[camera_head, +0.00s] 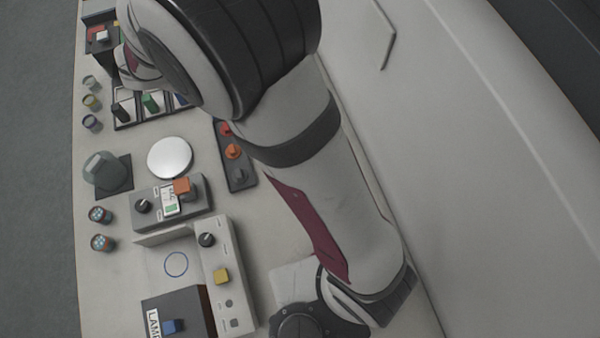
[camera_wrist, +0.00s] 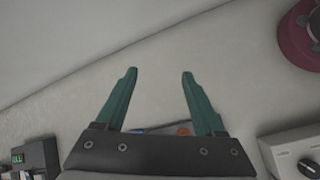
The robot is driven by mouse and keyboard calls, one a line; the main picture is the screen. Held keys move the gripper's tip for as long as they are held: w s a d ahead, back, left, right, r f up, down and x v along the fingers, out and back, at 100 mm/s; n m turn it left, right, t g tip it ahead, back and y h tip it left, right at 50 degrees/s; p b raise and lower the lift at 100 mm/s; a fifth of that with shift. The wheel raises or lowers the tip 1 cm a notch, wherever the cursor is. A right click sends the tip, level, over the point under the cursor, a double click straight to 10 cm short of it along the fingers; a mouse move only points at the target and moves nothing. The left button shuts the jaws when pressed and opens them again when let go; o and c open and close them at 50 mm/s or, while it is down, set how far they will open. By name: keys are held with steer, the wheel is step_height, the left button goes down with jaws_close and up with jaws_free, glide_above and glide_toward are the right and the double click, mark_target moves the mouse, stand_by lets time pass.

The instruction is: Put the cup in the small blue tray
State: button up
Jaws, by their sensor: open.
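My gripper (camera_wrist: 159,72) shows in the wrist view as two teal fingers, apart and with nothing between their tips, over bare pale surface. In the head view my arm hides it. I cannot single out the cup. Candidates in the head view are small round containers along the left edge of the bench: a container with blue and pale contents (camera_head: 100,215), a similar one (camera_head: 102,242), and three small jars (camera_head: 91,101) farther up. I see no small blue tray clearly; my arm covers part of the bench.
A dark rack (camera_head: 124,108) holds black, green and blue items. A white disc (camera_head: 170,157), a grey dome (camera_head: 104,170), control boxes (camera_head: 215,262) and a dark panel with red and orange knobs (camera_head: 236,172) stand on the bench. A blue ring (camera_head: 176,264) marks bare surface.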

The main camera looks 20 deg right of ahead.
steer(key=s+d+r+m+g+y, duration=0.1)
steer(key=s+d+r+m+y, duration=0.15)
steer(key=s+m, duration=0.35)
steer(key=s+d+r+m+g+y, duration=0.1)
steer(key=s+r+m+g+y, duration=0.15)
steer(key=s+m, duration=0.4)
steer(key=s+a+m+t+y, duration=0.2)
steer(key=s+m+y, duration=0.3)
steer(key=s, duration=0.3)
steer(key=shift+s+a+f+m, duration=0.15)
steer(key=shift+a+f+m, duration=0.2)
steer(key=shift+a, duration=0.3)
